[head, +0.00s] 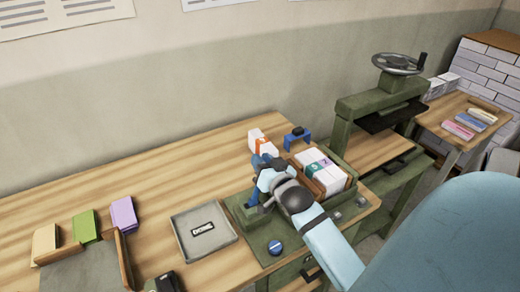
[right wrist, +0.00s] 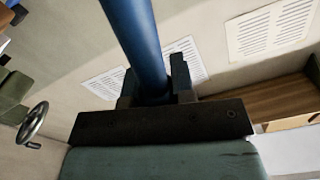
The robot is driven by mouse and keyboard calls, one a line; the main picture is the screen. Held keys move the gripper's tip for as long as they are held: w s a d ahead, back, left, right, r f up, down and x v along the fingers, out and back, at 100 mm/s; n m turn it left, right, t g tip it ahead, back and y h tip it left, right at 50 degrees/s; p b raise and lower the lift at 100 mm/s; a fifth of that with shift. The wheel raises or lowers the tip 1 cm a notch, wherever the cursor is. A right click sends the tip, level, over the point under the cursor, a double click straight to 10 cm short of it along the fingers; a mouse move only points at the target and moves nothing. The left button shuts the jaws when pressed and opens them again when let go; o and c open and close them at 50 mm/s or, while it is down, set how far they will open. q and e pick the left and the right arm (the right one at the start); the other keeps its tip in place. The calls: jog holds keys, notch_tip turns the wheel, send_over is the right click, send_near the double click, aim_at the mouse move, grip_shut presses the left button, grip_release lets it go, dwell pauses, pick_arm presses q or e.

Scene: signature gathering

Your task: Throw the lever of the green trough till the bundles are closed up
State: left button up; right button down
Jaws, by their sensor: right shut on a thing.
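The green trough (head: 243,213) stands at the right end of the wooden bench. White bundles (head: 325,180) with teal and purple labels lie in it, beside a brown wooden plate. My right gripper (head: 263,186) is at the trough's left side, shut on the blue lever. In the right wrist view the lever (right wrist: 138,35) is a thick blue rod between the dark jaws (right wrist: 155,92). My forearm and wrist hide part of the trough, so I cannot tell how tightly the bundles sit. My left gripper is not in view.
A grey tray marked DONE (head: 183,240) lies left of the trough. A white block with an orange band (head: 262,143) and a blue clamp-like piece (head: 297,138) stand behind it. A green press with a handwheel (head: 398,64) stands to the right. Coloured blocks (head: 85,226) stand at left.

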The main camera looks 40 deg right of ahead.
jog(key=c, duration=1)
grip_release()
jog(key=shift+o, duration=0.2)
jog(key=shift+s, duration=0.1)
jog(key=shift+s+a+f, duration=0.1)
jog(key=shift+s, duration=0.2)
jog(key=b+v, duration=0.2)
jog(key=v, duration=1.1)
jog(key=shift+b, duration=0.4)
jog(key=shift+a, duration=0.1)
